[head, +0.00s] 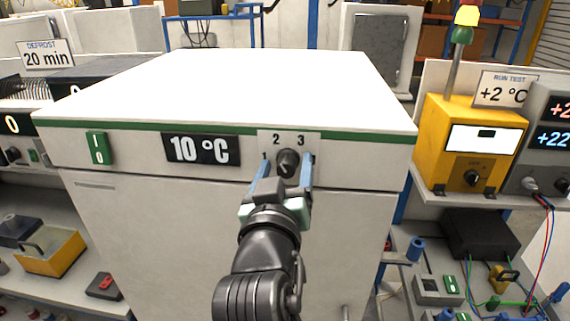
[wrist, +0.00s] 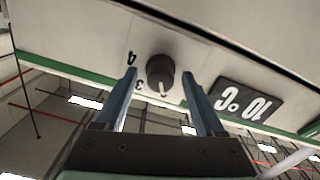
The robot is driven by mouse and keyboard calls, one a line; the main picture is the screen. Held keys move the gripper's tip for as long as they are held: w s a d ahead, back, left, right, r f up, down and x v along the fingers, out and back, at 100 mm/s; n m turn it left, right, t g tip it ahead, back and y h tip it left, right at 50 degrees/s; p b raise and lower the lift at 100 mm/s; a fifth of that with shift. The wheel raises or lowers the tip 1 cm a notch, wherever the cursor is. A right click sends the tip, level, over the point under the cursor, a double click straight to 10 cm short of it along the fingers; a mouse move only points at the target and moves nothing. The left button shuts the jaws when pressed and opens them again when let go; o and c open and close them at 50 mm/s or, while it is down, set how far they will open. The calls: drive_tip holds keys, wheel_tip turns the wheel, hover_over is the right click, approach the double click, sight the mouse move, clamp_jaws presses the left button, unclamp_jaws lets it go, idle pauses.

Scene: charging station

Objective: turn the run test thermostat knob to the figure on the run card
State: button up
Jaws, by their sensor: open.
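The dark round thermostat knob (head: 288,160) sits on a pale plate on the white cabinet's front. Figures 1, 2 and 3 show around it in the head view; the wrist view, upside down, shows 3 and 4 beside the knob (wrist: 160,72). Its pale pointer mark is at the cabinet's upper side, roughly between 2 and 3. My gripper (head: 286,172) is open, its blue fingers on either side of the knob; the wrist view shows gaps at both fingertips (wrist: 160,78). The run test card (head: 503,90) at the right reads +2 °C. The cabinet display (head: 201,149) reads 10 °C.
A green switch (head: 98,148) is left of the display. A yellow box (head: 470,140) with its own knob stands on the right bench below the card. A defrost card (head: 46,55) reads 20 min. The white cabinet top (head: 240,85) is clear.

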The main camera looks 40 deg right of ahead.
drive_tip(key=shift+c, duration=0.3)
clamp_jaws()
drive_tip(key=shift+f+b, duration=0.1)
drive_tip(key=shift+b, duration=0.25)
drive_tip(key=shift+f+m+b, duration=0.1)
drive_tip(key=shift+m+b, duration=0.8)
drive_tip(key=shift+m, duration=0.1)
drive_tip(key=m+b, duration=0.3)
drive_tip(key=shift+m, duration=0.3)
drive_tip(key=m+b, duration=0.4)
drive_tip(key=shift+s, duration=0.1)
drive_tip(key=shift+d+m+b, duration=0.1)
drive_tip(key=shift+m+b, duration=0.6)
drive_tip(key=shift+m, duration=0.3)
